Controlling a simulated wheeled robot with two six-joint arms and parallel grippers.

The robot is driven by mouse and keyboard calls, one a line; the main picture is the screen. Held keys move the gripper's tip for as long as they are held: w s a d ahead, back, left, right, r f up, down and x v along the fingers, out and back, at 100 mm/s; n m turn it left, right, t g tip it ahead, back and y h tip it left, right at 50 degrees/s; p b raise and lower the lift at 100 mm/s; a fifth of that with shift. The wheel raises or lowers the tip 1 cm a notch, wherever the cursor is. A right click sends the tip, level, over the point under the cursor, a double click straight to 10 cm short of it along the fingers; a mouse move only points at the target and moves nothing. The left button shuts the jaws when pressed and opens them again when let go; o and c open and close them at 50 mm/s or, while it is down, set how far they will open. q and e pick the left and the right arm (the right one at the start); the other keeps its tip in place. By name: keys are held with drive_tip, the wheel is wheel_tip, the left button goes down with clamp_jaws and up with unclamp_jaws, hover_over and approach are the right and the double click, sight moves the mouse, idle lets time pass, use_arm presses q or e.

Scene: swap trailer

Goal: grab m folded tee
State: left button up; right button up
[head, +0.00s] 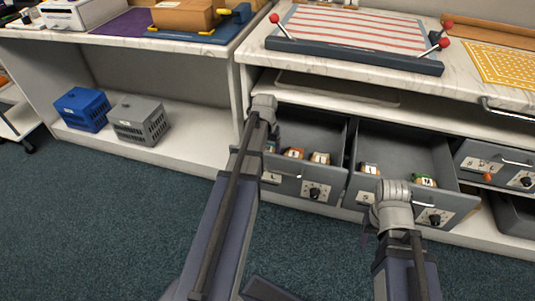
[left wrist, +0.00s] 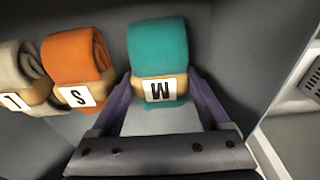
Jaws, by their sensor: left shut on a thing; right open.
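A rolled teal tee (left wrist: 158,48) with a tan band and a white label marked M lies in a grey drawer in the left wrist view. My left gripper (left wrist: 160,92) has its purple fingers on either side of the tee's band and is shut on it. In the head view my left arm reaches into the left open drawer (head: 290,184) and hides most of that gripper and the tee. My right gripper (head: 372,228) is open, mostly hidden by its own wrist, in front of the right open drawer (head: 465,205).
An orange roll (left wrist: 75,58) marked S and a beige roll (left wrist: 22,70) marked L lie left of the teal tee. The right drawer holds more rolls, one with green (head: 425,181). A blue basket (head: 83,108) and a grey basket (head: 139,120) stand on the low shelf.

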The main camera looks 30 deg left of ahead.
sight(267, 150)
use_arm(q)
wheel_tip(267, 150, up, 10)
drive_tip(key=p, duration=1)
drive_tip(key=shift+r, duration=0.1)
